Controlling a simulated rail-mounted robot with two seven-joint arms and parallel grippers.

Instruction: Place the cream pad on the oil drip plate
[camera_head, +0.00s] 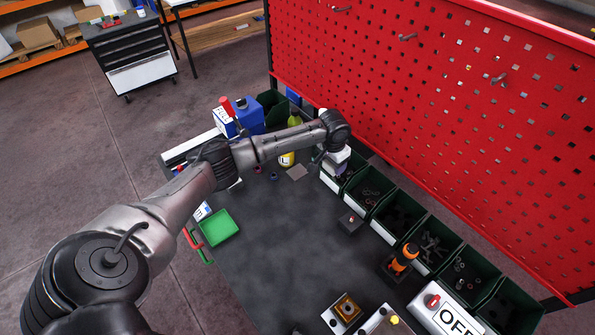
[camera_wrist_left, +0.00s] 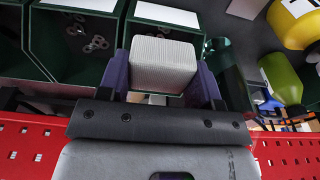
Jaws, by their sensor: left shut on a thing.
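My left gripper (camera_wrist_left: 162,78) is shut on the cream pad (camera_wrist_left: 164,62), a ribbed, pale block held between its two purple fingers in the left wrist view. In the head view the left gripper (camera_head: 328,168) is over the front of the bins at the back of the table, and the pad cannot be made out clearly there. A flat grey square plate (camera_head: 297,173), which looks like the oil drip plate, lies on the table just left of the gripper, near the bottles. The gripper and pad are apart from it. My right gripper is not in view.
Green bins (camera_head: 408,212) with small metal parts line the red perforated panel (camera_head: 420,100). A green tray (camera_head: 213,230) lies at the left edge. The middle of the dark table (camera_head: 285,240) is clear.

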